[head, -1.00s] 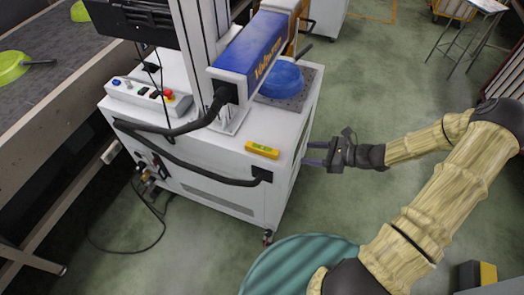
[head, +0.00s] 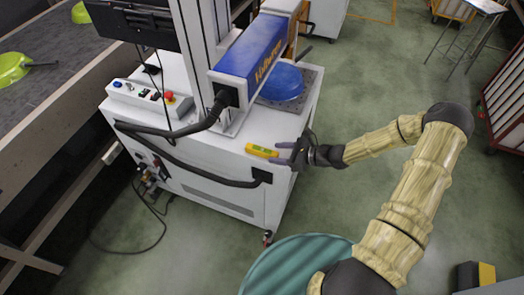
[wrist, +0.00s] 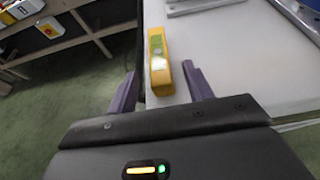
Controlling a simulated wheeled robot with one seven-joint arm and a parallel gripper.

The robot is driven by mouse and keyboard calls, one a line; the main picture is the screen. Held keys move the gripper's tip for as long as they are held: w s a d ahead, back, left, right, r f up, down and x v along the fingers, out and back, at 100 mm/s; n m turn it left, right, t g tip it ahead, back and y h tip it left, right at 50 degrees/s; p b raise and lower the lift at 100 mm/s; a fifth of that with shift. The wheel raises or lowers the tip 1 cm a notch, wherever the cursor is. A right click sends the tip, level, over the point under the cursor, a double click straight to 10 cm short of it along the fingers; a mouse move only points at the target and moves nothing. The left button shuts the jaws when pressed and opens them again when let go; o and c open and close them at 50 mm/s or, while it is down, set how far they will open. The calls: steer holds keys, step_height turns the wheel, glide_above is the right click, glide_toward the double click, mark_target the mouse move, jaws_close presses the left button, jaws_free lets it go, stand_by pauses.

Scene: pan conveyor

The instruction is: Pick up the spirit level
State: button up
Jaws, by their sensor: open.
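The spirit level (head: 262,151) is a small yellow bar with a green vial. It lies flat on the white top of the machine cabinet, near its front edge. In the wrist view the level (wrist: 158,62) points away from me, its near end between my two purple fingers. My gripper (head: 285,152) is at the right end of the level in the head view. It also shows in the wrist view (wrist: 160,88), open, with a gap visible between the level and the right finger.
The white cabinet (head: 215,195) carries a blue marking head (head: 258,48), a blue pan (head: 283,82) and a control panel with buttons (head: 148,97). A black cable (head: 190,172) runs along the front edge, left of the level. A green round surface (head: 300,265) is below.

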mark_target(267, 151)
steer(key=shift+w+a+f, duration=0.1)
steer(key=shift+a+f, duration=0.05)
steer(key=shift+a, duration=0.15)
steer(key=x, duration=0.2)
steer(key=p+x, duration=0.1)
steer(key=x, duration=0.2)
steer(key=shift+a, duration=0.2)
steer(key=shift+c, duration=0.2)
steer(key=shift+r, duration=0.25)
jaws_close()
